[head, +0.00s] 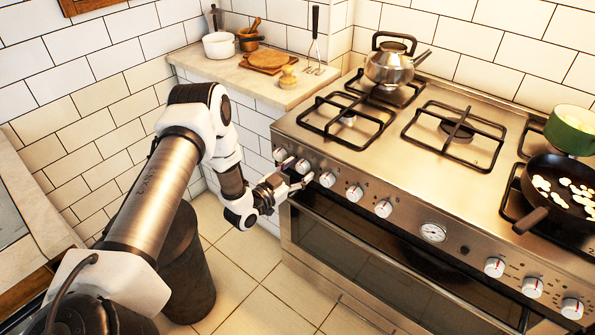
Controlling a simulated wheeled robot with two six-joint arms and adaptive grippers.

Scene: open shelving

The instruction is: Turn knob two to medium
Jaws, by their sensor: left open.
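The steel stove's front panel carries a row of silver knobs. From the left, the first knob (281,154) is beside my fingers and the second knob (303,166) is right at the fingertips of my left gripper (298,174). The third knob (327,179), fourth knob (354,193) and fifth knob (383,208) are clear to the right. My left gripper is open, its fingers pointing at the panel around the second knob. I cannot tell whether they touch it. The second knob's setting is too small to read. My right gripper is out of view.
A round gauge (432,232) sits mid-panel, with more knobs (494,267) beyond. A kettle (390,66), a frying pan (556,192) and a green pot (572,130) stand on top. A counter (240,76) with kitchenware adjoins at left.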

